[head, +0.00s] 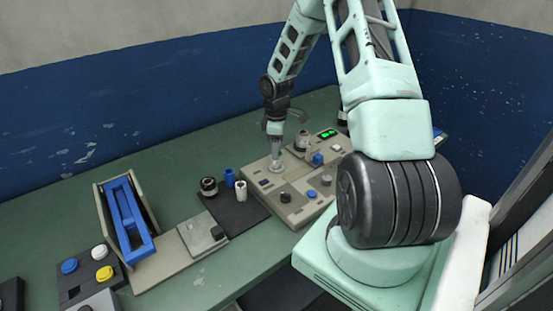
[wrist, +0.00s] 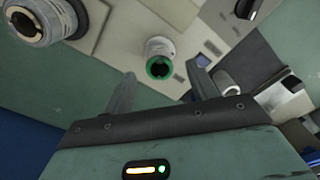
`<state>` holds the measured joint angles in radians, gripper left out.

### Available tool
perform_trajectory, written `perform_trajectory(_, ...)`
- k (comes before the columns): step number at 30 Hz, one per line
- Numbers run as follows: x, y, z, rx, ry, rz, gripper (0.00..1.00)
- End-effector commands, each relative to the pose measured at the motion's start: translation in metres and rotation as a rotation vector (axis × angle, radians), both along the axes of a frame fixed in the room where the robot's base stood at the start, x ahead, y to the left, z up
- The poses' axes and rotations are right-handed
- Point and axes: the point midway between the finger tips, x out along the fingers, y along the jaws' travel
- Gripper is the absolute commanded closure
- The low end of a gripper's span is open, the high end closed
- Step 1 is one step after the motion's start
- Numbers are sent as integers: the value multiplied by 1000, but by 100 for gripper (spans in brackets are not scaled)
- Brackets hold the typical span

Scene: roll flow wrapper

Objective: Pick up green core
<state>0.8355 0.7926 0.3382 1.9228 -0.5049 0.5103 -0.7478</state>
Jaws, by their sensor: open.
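The green core (wrist: 158,66) shows in the wrist view as a short whitish cylinder with a green ring around a dark hole at its end. It is at the beige panel, just beyond and between my two fingertips. My gripper (wrist: 163,82) is open, with a finger on either side below the core and nothing between them. In the head view my gripper (head: 284,120) hangs above the beige control panel (head: 262,190). No green core can be made out there; a pale upright piece (head: 276,160) stands below the gripper.
A larger pale cylinder with a dark-ringed end (wrist: 38,20) is at the wrist view's upper left. In the head view, blue (head: 229,177), white (head: 241,190) and black-and-tan (head: 209,186) cylinders stand on or beside a dark mat (head: 235,212). A blue-framed holder (head: 128,215) is further left.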

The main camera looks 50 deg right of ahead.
Motion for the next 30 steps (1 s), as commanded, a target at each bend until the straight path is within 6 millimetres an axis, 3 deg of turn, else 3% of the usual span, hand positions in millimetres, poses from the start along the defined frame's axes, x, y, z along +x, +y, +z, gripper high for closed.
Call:
perform_trajectory(12, -1, -1, -48, 1, 1, -1, 42)
perform_trajectory(20, -1, -2, -52, -1, -1, 0, 42)
perform_trajectory(26, -1, -2, -52, 0, 0, -1, 90)
perform_trajectory(30, -1, -2, -52, -1, -1, -1, 90)
